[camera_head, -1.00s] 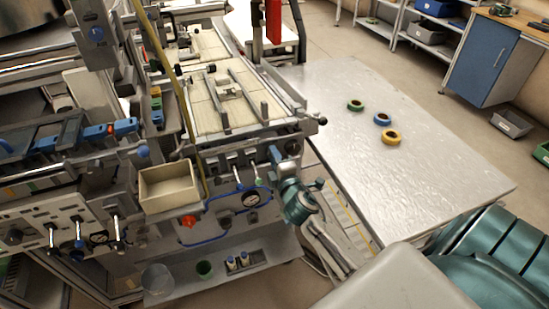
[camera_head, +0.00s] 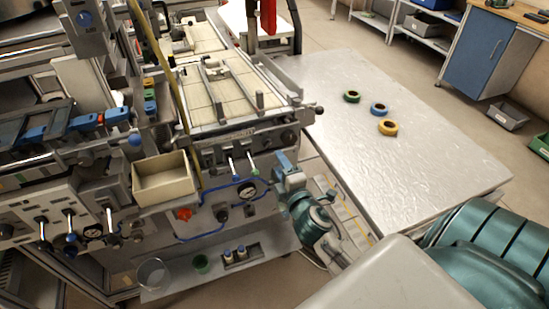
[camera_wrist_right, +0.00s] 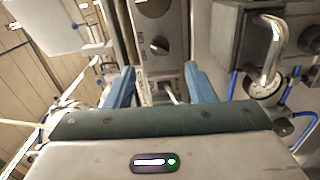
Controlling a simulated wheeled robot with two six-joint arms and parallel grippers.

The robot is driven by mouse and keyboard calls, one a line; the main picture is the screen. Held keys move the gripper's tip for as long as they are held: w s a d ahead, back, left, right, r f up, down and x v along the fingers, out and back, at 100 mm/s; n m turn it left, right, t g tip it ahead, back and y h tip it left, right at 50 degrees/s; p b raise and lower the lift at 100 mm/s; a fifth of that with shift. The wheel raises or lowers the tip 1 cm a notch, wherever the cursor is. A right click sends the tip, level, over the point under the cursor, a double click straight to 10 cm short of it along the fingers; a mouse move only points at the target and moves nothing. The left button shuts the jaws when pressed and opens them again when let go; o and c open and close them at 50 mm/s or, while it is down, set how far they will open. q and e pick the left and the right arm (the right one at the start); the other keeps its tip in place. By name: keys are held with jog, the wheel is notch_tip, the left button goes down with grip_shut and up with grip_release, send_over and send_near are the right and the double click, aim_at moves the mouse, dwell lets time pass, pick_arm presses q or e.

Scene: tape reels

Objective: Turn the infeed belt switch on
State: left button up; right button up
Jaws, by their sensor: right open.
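My right gripper (camera_head: 281,160) is at the right end of the machine's front panel, close to its face. In the right wrist view it is open (camera_wrist_right: 158,85), with its two blue fingers apart. Between and beyond them is a grey strip with round knobs (camera_wrist_right: 160,45) and a small pale lever-like part (camera_wrist_right: 172,93), partly hidden by the gripper body. My left gripper is not in view.
A metal table (camera_head: 430,160) to the right carries green (camera_head: 351,96), blue (camera_head: 378,108) and yellow (camera_head: 388,127) reels. A bent metal handle (camera_wrist_right: 271,48) is near the gripper.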

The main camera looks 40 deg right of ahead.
jog(key=shift+v, duration=1.5)
jog(key=s+a+f+m+g+y, duration=0.1)
jog(key=s+a+f+m+g, duration=0.1)
jog(key=s+f+m+g, duration=0.4)
jog(key=s+a+f+m+g+y, duration=0.1)
jog(key=s+a+f+m+g, duration=0.15)
jog(key=s, duration=0.55)
jog(key=s+a+f+m+g+y, duration=0.2)
jog(key=s+f+m+g, duration=0.25)
jog(key=s+m, duration=0.2)
notch_tip(320, 180, down, 28)
jog(key=d+g, duration=0.2)
jog(key=d, duration=0.1)
jog(key=s+f+g, duration=0.1)
jog(key=s+f, duration=1.7)
jog(key=f, duration=0.2)
jog(key=shift+d+n, duration=0.3)
jog(key=shift+d, duration=0.15)
jog(key=shift+r, duration=0.1)
